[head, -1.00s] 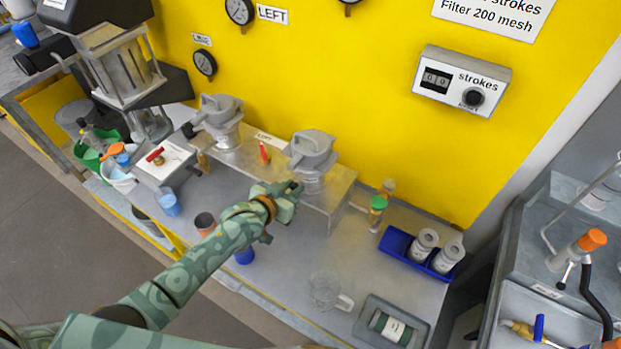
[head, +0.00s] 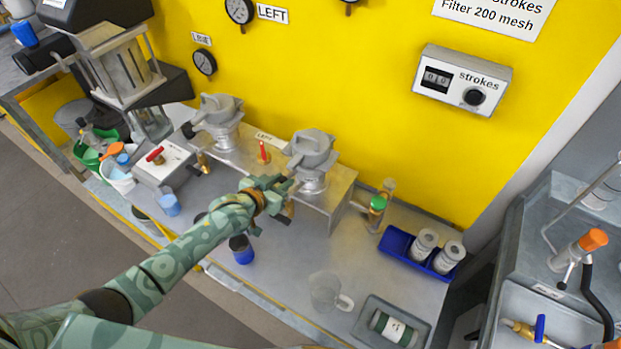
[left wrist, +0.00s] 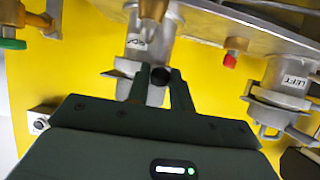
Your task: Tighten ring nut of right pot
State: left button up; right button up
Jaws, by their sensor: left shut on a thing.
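The right pot (head: 312,150) is a grey metal pot with a lid, standing on the raised metal shelf at its right end. In the left wrist view the pot (left wrist: 150,38) appears upside down, with its ring nut (left wrist: 122,72) near my fingers. My left gripper (head: 286,186) is at the front left of this pot. In the left wrist view my left gripper (left wrist: 158,82) is shut on a small part with a dark round end (left wrist: 160,77) at the ring nut, apparently its handle. The fingers hide part of it. My right gripper is not in view.
The left pot (head: 218,118) stands on the same shelf (head: 340,185), with a red-tipped part (head: 263,152) between the pots.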

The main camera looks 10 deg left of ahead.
pick_arm(q)
jog(key=shift+o, duration=0.2)
jog(key=shift+w+a, duration=0.5)
jog(key=shift+a, duration=0.2)
jog(key=shift+o, duration=0.4)
jog(key=shift+w+a+b, duration=0.7)
jog(key=shift+b, duration=0.1)
jog(key=shift+r, duration=0.1)
jog(key=o, duration=1.4)
jog(key=shift+w, duration=0.25)
jog(key=shift+o, duration=0.2)
jog(key=p+v, duration=0.7)
jog(key=shift+s+d, duration=0.15)
jog(key=shift+s, duration=0.1)
